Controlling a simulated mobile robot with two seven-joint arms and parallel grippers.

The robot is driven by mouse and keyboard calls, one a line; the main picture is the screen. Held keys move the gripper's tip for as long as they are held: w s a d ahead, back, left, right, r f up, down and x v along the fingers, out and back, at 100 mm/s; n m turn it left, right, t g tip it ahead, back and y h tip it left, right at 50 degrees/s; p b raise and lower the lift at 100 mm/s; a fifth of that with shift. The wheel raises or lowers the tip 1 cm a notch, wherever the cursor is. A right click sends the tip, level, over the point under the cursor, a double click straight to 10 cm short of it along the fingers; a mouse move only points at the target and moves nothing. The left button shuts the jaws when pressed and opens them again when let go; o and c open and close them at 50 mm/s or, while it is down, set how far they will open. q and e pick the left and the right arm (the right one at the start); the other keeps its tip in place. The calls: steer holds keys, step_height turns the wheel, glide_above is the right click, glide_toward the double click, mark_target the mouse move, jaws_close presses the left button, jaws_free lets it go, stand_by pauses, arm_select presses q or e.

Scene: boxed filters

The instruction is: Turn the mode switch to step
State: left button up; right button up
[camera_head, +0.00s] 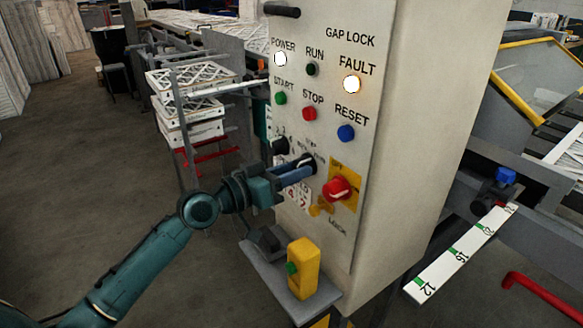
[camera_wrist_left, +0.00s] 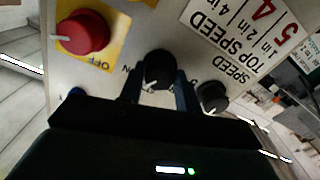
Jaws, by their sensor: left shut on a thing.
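The mode switch is a black round knob (camera_wrist_left: 160,66) on the pale control panel (camera_head: 378,130). In the left wrist view it sits between the two fingers of my left gripper (camera_wrist_left: 158,82), which is shut on it. A white pointer mark shows at its lower edge, but the position label it points to cannot be read. In the head view my left gripper (camera_head: 305,170) reaches the panel from the left and largely hides the knob and its labels. My right gripper is not in view.
A second black knob (camera_wrist_left: 213,96), near the SPEED label, is close beside one finger. A red rotary switch (camera_head: 337,188) on a yellow plate sits right of the gripper. A yellow box (camera_head: 303,268) with a green button stands on a ledge below. POWER and FAULT lamps (camera_head: 352,84) are lit.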

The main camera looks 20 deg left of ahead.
arm_select(q)
steer(key=shift+n+p, duration=1)
steer(key=shift+n, duration=1.8)
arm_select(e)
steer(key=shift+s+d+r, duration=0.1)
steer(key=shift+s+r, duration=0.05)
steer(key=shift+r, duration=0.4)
arm_select(q)
steer(key=o, duration=1)
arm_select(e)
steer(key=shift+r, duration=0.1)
arm_select(q)
steer(key=shift+s, duration=0.1)
